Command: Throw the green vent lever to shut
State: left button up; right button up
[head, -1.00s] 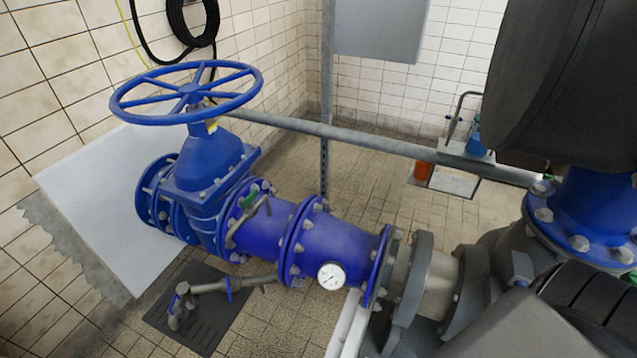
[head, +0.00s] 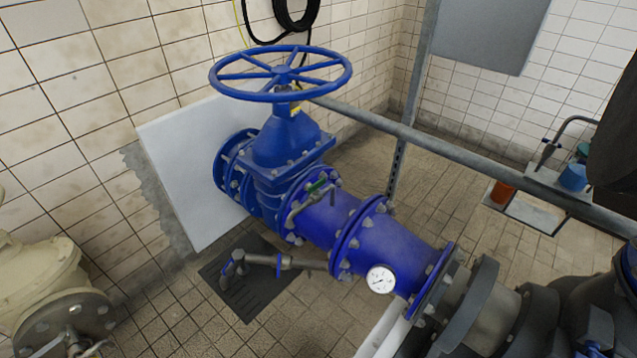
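The green vent lever (head: 317,182) is a small green handle on a thin metal vent pipe (head: 304,200). It sits on top of the blue pipe, just right of the big blue valve body (head: 283,150). Its exact angle is hard to read at this size. Neither of my grippers shows in the head view, so nothing is seen touching the lever.
A large blue handwheel (head: 281,74) stands above and left of the lever. A white pressure gauge (head: 381,279) is on the pipe's front side. A grey rail (head: 470,160) runs behind. A cream casting (head: 45,280) is at lower left.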

aim_at(316, 187)
jog(key=u, duration=1.55)
jog(key=i, duration=1.15)
jog(key=z, duration=3.55)
